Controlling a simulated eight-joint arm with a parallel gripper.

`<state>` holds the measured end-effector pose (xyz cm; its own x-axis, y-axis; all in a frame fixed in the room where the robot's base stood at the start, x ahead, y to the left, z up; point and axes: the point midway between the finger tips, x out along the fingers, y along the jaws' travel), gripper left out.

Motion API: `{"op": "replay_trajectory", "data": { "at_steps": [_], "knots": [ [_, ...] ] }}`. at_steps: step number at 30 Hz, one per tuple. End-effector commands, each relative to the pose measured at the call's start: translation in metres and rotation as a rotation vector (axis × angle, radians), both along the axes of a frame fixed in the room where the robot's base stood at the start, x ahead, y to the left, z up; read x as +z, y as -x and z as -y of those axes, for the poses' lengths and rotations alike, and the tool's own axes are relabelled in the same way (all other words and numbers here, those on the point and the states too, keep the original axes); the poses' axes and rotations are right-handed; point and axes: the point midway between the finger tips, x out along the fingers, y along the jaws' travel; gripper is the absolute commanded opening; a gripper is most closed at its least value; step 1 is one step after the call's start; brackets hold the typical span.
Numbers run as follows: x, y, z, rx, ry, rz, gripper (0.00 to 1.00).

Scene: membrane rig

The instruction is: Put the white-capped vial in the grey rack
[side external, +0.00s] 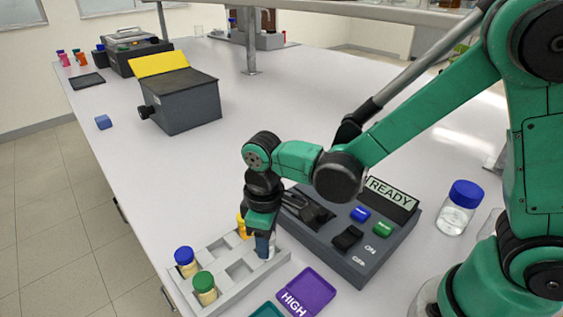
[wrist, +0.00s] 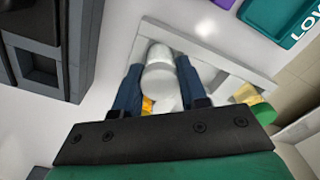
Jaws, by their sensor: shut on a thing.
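My gripper (side external: 264,238) is over the far right part of the grey rack (side external: 228,293). Its blue fingers are shut on the white-capped vial, whose white cap (wrist: 159,80) shows between them in the wrist view. In the side view, only a pale sliver of the vial (side external: 272,245) shows beside the fingers. Its lower end is close to the rack; I cannot tell whether it sits in a slot. The rack also shows in the wrist view (wrist: 210,56).
The rack holds a blue-capped vial (side external: 185,261), a green-capped vial (side external: 204,288) and a yellow-capped vial (side external: 241,226) partly behind my gripper. A dark machine reading READY (side external: 345,238) stands close on the right. A purple HIGH tray (side external: 306,292) and a teal tray (side external: 267,311) lie in front.

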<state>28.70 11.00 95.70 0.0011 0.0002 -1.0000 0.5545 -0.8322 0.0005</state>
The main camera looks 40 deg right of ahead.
Motion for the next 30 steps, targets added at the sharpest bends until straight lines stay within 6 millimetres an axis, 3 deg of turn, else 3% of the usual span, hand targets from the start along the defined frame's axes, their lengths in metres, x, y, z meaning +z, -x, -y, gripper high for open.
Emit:
{"op": "replay_trajectory", "data": {
  "at_steps": [14, 15, 19, 25, 27, 30],
  "knots": [
    [-0.0007, 0.0, 0.0, 0.0, 0.0, 0.0, 0.0],
    [-0.0007, -0.0001, -0.0001, 0.0, 0.0, 0.0, 0.4],
    [-0.0007, 0.0, 0.0, 0.0, 0.0, 0.0, 0.74],
    [-0.0007, -0.0001, -0.0001, 0.0, 0.0, 0.0, 0.74],
    [-0.0007, -0.0001, -0.0001, 0.0, 0.0, 0.0, 0.82],
    [-0.0007, 0.0, 0.0, 0.0, 0.0, 0.0, 0.82]
  ]
}}
